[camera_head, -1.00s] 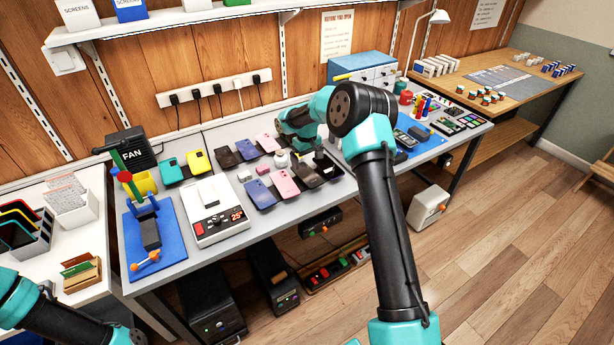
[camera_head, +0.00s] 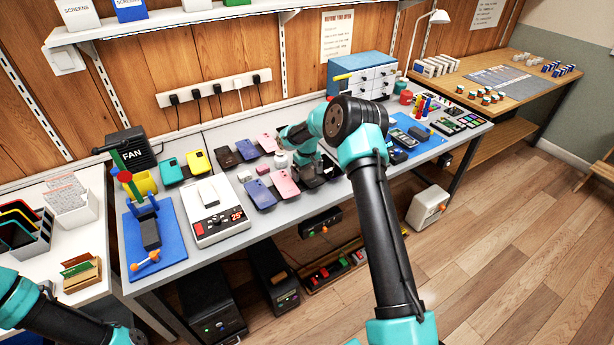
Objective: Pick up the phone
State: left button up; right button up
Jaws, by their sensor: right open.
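Several phones lie in two rows on the grey bench. The back row has a teal phone (camera_head: 171,172), a yellow phone (camera_head: 198,162), a brown phone (camera_head: 225,157), a blue phone (camera_head: 246,149) and a pink phone (camera_head: 266,143). The front row has a blue phone (camera_head: 260,194) and a pink phone (camera_head: 286,184). My right gripper (camera_head: 318,178) is open, low over the right end of the front row, where dark phones are mostly hidden behind it. I cannot tell whether it touches one. My left arm shows at the bottom left, its fingers outside the picture.
A white device with a red display (camera_head: 222,215) stands left of the front phones. A blue mat (camera_head: 170,255) carries a clamp stand. A small white jar (camera_head: 281,158) stands close to my right wrist. A blue drawer cabinet (camera_head: 362,72) stands behind, and tools lie at the right.

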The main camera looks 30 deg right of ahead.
aim_at(307, 174)
dwell(0.5)
jog(key=c, duration=1)
jog(key=shift+r, duration=0.45)
notch_tip(307, 174, up, 3)
jog(key=shift+f, duration=0.1)
jog(key=s+a+r, duration=0.1)
jog(key=s+a, duration=0.7)
jog(key=s, duration=0.5)
jog(key=shift+s+a, duration=0.2)
jog(key=shift+s, duration=0.15)
jog(key=shift+w+r, duration=0.1)
jog(key=shift+w, duration=0.05)
